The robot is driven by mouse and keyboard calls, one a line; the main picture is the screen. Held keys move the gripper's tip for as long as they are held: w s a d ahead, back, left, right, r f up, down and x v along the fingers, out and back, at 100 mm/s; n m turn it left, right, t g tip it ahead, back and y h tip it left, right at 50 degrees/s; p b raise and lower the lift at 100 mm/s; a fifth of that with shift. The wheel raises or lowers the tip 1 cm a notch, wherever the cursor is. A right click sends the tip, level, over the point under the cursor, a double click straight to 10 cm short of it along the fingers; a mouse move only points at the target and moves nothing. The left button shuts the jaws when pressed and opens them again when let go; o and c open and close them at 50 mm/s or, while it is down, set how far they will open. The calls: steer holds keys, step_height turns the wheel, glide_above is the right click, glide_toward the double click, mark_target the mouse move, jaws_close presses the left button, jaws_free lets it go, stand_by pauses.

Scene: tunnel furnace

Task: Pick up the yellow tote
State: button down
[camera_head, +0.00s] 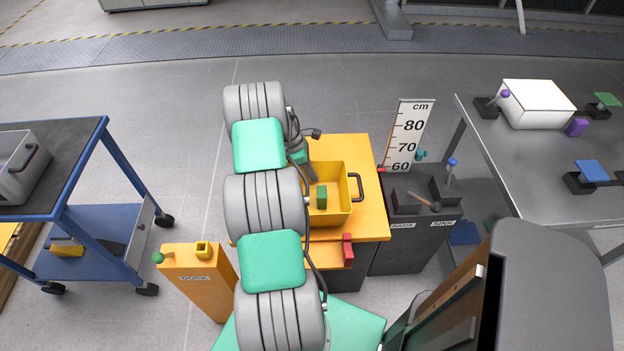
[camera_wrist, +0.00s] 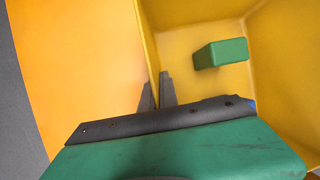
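The yellow tote (camera_head: 336,217) sits on an orange-topped table in the middle of the head view, with a dark handle (camera_head: 357,187) on its right side. A green block (camera_head: 321,197) lies inside it. My arm covers the tote's left side. In the wrist view, the tote's wall (camera_wrist: 190,50) and the green block (camera_wrist: 221,53) show ahead of my gripper (camera_wrist: 157,84). Its two grey fingers are close together at the tote's rim, apparently one on each side. Whether they press on the rim cannot be told. The left handle is hidden.
The orange tabletop (camera_head: 352,148) has clear room behind the tote. An orange dock post (camera_head: 195,262) and a blue cart (camera_head: 80,165) stand left.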

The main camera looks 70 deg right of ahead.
steer(key=s+a+r, duration=0.3)
steer(key=a+r, duration=0.2)
steer(key=a, duration=0.1)
steer(key=s+a+r, duration=0.3)
steer(key=a+r, duration=0.3)
steer(key=shift+s+a+r, duration=0.2)
steer(key=shift+s+r, duration=0.05)
stand_by(0.4)
